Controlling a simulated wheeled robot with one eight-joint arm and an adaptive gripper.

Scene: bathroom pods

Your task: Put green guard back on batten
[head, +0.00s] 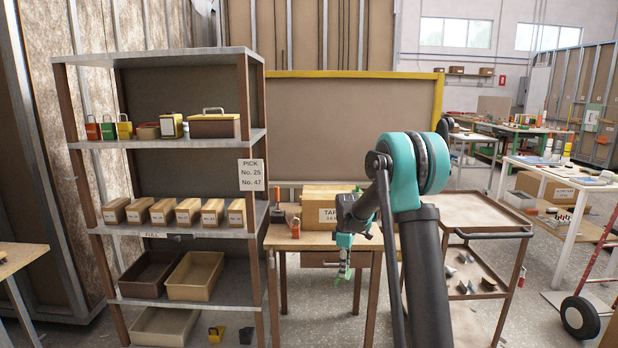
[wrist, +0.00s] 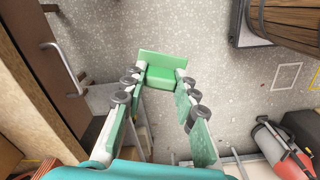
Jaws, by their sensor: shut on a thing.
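The green guard (wrist: 160,72) is a small angled green piece between my fingertips in the wrist view. My gripper (wrist: 160,84) is shut on it, with the green finger pads on either side and bare floor beyond. In the head view my gripper (head: 344,268) points down in front of the wooden table (head: 292,236); the guard is too small there to tell from the green fingers. I cannot pick out the batten for certain in either view.
A shelf unit (head: 262,188) with boxes and bins stands at left. A cardboard box (head: 325,196) sits on the table. A trolley (head: 483,212) stands to the right. In the wrist view, a brown front with a handle (wrist: 70,62) is close at left. Speckled floor is open below.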

